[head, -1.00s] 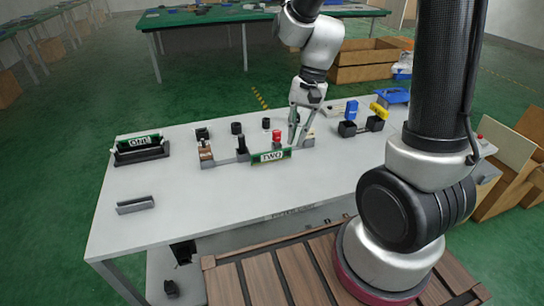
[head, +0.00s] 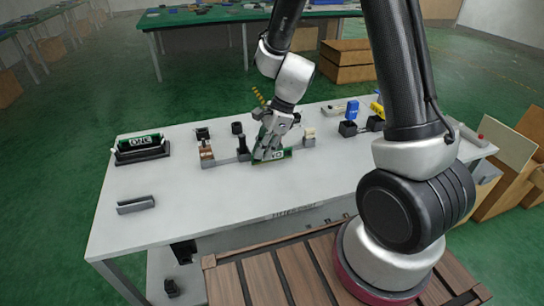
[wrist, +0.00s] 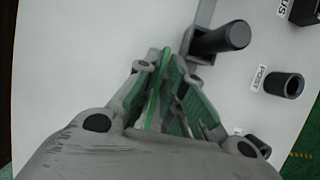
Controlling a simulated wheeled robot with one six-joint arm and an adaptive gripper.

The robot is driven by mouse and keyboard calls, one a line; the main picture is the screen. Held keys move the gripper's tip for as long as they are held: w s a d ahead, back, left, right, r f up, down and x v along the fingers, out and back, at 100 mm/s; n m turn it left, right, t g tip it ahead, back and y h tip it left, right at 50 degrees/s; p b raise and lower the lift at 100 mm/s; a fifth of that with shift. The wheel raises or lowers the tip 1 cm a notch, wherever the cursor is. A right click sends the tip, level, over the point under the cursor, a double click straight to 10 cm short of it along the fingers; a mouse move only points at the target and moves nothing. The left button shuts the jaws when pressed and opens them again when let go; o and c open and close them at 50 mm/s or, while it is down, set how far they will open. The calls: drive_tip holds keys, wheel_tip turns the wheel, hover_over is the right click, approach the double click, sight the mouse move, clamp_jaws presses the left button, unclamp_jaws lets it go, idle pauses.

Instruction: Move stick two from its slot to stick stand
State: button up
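Stick two (head: 285,153), a green plate with a white label, stands on the table near the middle, mostly behind my gripper in the head view. My gripper (head: 264,154) is down at it. In the wrist view the fingers (wrist: 160,75) are on both sides of the thin green plate (wrist: 156,92); I cannot tell whether they press on it. The slot under stick two is hidden. An empty grey channel-shaped holder (head: 136,205), possibly the stick stand, is at the table's front left.
A green stick one stands in a black holder (head: 142,155) at the left. A dark post (head: 242,146) is just left of my gripper, and a brown-topped lever block (head: 207,155) further left. Blue (head: 352,109) and yellow pieces stand at the right. The front middle is clear.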

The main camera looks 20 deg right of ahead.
drive_tip(key=shift+x, duration=0.85)
clamp_jaws()
